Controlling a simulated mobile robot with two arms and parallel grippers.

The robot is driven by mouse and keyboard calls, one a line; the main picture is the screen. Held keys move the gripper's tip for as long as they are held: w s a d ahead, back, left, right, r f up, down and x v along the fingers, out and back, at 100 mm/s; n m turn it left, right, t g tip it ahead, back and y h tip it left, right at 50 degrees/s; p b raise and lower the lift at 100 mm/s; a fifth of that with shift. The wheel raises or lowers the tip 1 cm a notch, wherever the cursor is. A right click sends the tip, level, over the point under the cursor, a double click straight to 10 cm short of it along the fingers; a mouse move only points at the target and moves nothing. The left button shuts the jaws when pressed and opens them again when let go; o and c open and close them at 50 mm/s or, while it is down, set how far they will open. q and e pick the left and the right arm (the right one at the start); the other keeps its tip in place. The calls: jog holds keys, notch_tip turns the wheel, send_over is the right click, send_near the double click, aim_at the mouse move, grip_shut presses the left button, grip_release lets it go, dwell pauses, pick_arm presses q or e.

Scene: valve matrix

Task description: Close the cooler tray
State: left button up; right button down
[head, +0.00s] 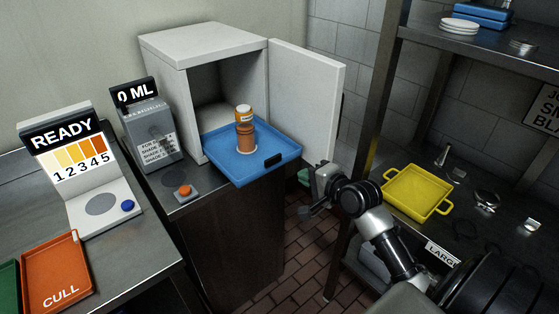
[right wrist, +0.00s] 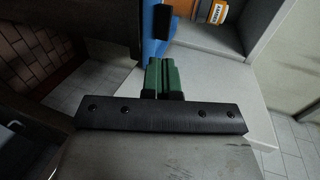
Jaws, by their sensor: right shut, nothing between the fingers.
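The blue cooler tray (head: 222,150) is slid out of the white cooler box (head: 160,55), whose door (head: 315,100) stands open to the right. A black handle (head: 273,160) is on the tray's front edge. Stacked orange-brown jars (head: 246,140) stand on the tray. My right gripper (head: 304,177) is to the right of the tray's front, below the door, with its green fingers together. In the right wrist view the shut fingers (right wrist: 166,77) are empty, and the tray's blue edge (right wrist: 152,40) and black handle (right wrist: 164,20) show just beyond them. My left gripper is out of view.
A grey dispenser (head: 152,130) reading 0 ML and an orange button (head: 183,191) are left of the tray. The READY panel (head: 62,140) and orange CULL tray (head: 55,275) are further left. A shelf with a yellow tray (head: 415,190) stands at right. Tiled floor lies between.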

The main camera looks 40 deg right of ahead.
aim_at(274, 160)
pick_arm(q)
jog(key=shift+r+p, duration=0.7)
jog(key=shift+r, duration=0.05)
pick_arm(e)
jog(key=x, duration=0.7)
jog(key=r+x, duration=0.1)
jog(key=x, duration=0.3)
jog(key=shift+w, duration=0.15)
